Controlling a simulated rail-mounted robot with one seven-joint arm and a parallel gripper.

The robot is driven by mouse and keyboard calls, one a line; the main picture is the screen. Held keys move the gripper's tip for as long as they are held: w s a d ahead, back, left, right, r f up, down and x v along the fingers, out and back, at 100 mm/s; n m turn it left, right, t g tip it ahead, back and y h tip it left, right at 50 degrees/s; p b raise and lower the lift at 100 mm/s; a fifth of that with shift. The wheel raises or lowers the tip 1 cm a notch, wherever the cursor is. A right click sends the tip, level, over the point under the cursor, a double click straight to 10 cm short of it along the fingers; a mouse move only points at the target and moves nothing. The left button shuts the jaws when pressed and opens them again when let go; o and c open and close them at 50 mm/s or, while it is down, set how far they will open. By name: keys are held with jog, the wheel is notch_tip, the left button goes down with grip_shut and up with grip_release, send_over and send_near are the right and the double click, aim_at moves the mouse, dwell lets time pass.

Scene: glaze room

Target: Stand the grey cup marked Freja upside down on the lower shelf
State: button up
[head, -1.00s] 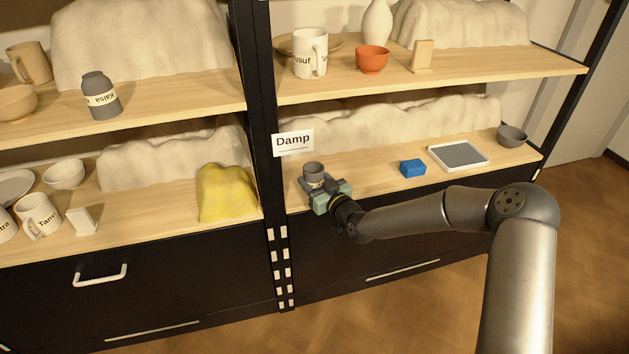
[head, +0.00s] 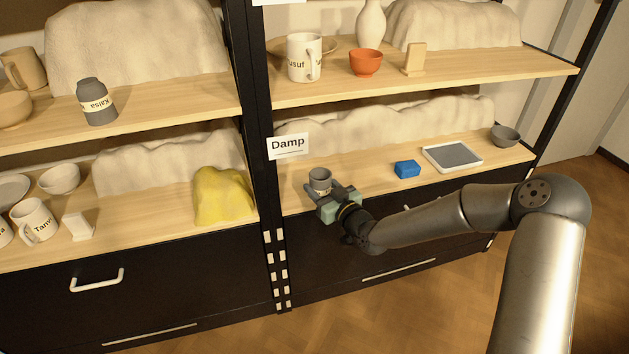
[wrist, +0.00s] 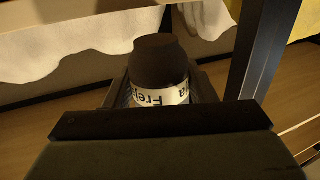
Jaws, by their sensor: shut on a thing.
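The grey cup (head: 320,184) with a pale name band is in my gripper (head: 334,198), at the left front of the lower right shelf (head: 372,182). In the wrist view the dark cup (wrist: 160,62) shows a rounded end and part of the name Freja. My gripper is shut around its side; its fingers also show in the wrist view (wrist: 162,95). I cannot tell whether the cup touches the shelf.
A Damp sign (head: 288,146) hangs on the post to the left. A blue block (head: 407,169), a grey-topped tray (head: 430,163) and a grey bowl (head: 505,136) stand to the right. Bunched pale cloth (head: 390,125) lines the back. Clear board lies between cup and blue block.

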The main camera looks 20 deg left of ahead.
jog(key=v, duration=0.8)
jog(key=shift+s+d, duration=0.15)
jog(key=shift+d, duration=0.05)
